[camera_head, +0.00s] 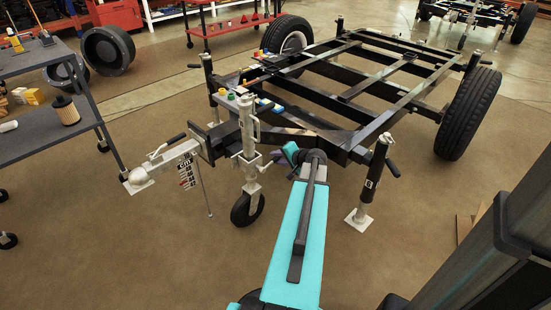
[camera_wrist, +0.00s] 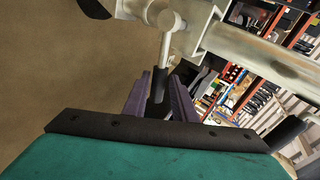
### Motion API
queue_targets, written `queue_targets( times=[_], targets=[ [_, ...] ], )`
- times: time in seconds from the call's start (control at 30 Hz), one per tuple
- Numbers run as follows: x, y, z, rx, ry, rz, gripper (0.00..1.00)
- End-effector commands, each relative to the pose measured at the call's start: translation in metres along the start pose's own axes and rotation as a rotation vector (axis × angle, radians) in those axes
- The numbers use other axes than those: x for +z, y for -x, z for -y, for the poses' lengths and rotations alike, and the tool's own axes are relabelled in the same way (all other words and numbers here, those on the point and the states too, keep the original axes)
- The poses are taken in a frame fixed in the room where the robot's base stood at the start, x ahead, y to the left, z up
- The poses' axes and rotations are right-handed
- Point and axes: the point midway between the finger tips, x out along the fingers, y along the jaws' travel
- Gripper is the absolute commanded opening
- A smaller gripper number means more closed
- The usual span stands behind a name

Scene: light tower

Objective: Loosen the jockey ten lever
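The jockey wheel post (camera_head: 247,125) stands upright at the front of the trailer frame, with its black wheel (camera_head: 247,208) on the floor. In the wrist view, a lever with a black grip (camera_wrist: 158,86) hangs from a pale metal hub (camera_wrist: 163,16) on a thin rod. My gripper (camera_wrist: 160,80) is open, its two purple fingers on either side of the black grip. I cannot tell whether either finger touches it. In the head view, my gripper is mostly hidden behind my teal arm, just right of the post.
The black trailer frame (camera_head: 345,97) extends behind, with a prop stand (camera_head: 373,180) to the right. The silver coupling (camera_head: 163,163) juts out left, near a grey cart (camera_head: 40,132). The brown floor in front is clear.

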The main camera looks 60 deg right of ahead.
Motion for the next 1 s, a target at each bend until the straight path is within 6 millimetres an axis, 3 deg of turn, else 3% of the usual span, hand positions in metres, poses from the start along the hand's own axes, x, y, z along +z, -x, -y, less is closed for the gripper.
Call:
queue_targets(
  times=[0.6,0.8,1.0],
  targets=[
    [0.002,0.096,0.003,-0.001,-0.001,0.000,0.25],
    [0.001,0.116,0.003,-0.001,-0.001,0.000,0.25],
    [0.001,0.121,0.002,-0.001,0.000,0.002,0.25]
  ],
)
